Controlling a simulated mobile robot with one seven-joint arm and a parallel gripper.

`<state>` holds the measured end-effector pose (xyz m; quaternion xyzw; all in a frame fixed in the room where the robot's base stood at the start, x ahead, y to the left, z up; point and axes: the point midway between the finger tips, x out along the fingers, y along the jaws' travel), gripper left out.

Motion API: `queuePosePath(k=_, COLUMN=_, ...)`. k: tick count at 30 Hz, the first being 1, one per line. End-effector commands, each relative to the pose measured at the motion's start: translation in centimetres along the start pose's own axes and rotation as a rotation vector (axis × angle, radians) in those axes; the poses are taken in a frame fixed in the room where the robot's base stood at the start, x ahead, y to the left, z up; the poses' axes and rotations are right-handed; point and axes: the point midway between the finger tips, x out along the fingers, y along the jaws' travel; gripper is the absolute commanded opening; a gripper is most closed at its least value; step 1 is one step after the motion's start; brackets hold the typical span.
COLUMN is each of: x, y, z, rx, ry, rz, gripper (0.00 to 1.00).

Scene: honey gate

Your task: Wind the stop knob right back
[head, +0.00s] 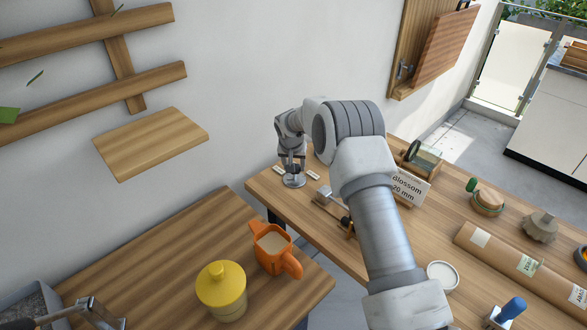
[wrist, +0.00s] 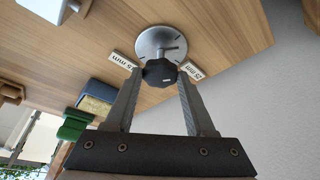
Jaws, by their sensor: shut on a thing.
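The stop knob (wrist: 160,72) is a dark, lobed knob in front of a round silver dial plate (wrist: 158,38) with tick marks. My gripper (wrist: 161,76) is shut on the knob, one finger on each side. In the head view my gripper (head: 292,167) points down over the dial plate (head: 293,181) near the wall-side corner of the right table. The knob is mostly hidden there. White mm labels flank the plate, a left one (wrist: 123,60) and a right one (wrist: 192,71). A sign (head: 409,188) reads "Blossom 20 mm".
A metal slide piece (head: 326,196) lies near the dial. The right table also holds a cardboard tube (head: 520,264), a white lid (head: 443,274) and a blue-handled tool (head: 509,309). An orange jug (head: 270,249) and yellow pot (head: 221,285) stand on the left table.

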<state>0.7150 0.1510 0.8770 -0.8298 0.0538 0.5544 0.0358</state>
Motion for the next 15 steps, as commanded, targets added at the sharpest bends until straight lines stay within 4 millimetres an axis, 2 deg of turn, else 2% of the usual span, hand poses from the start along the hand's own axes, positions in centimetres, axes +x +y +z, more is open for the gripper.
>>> queuePosePath(k=15, x=0.06, y=0.48, z=-0.14, rx=-0.401, ry=0.001, rz=-0.171, gripper=0.0)
